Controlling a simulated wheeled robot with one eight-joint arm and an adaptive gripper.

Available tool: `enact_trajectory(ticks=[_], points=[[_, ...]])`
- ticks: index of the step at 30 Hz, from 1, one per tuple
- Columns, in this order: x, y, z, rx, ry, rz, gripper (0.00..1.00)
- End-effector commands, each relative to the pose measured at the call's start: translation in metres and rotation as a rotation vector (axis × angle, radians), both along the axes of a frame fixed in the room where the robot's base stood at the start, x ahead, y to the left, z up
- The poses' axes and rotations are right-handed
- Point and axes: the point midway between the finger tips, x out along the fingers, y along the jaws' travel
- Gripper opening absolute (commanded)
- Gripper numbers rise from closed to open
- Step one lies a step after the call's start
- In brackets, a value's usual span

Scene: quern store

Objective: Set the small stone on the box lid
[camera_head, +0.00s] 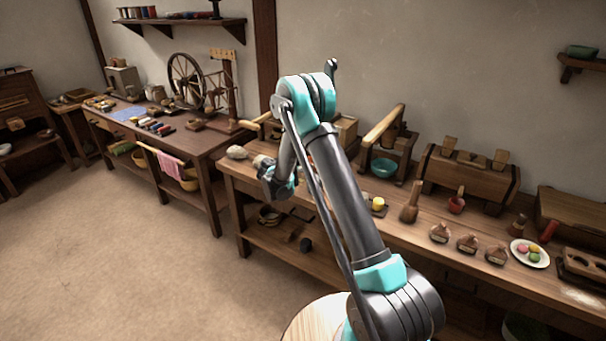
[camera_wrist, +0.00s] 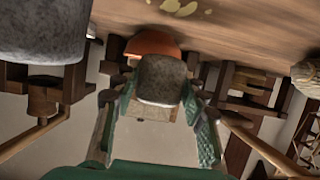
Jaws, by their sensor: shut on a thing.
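In the wrist view, a small grey speckled stone (camera_wrist: 162,78) sits between the green fingers of my gripper (camera_wrist: 161,92), which is shut on it. In the head view my gripper (camera_head: 277,184) hangs at the left end of the long workbench, by its front edge. My own arm hides part of the bench there, and the held stone is hard to make out. A box lid cannot be picked out with certainty; a wooden box (camera_head: 346,128) shows partly behind my arm.
A large grey stone body (camera_wrist: 45,28) is close at the wrist view's upper left. An orange rounded thing (camera_wrist: 152,44) lies behind the held stone. On the bench (camera_head: 330,203) stand a wooden chest (camera_head: 468,178), a mallet (camera_head: 410,203) and a white plate (camera_head: 529,262). Open floor lies left.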

Motion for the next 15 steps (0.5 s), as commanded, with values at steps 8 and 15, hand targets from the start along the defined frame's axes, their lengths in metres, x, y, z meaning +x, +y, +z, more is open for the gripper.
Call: enact_trajectory(ticks=[8,15], points=[[0.0,0.0,-0.026,0.0,0.0,0.0,0.03],[0.0,0.0,-0.04,-0.001,-0.001,0.0,0.03]])
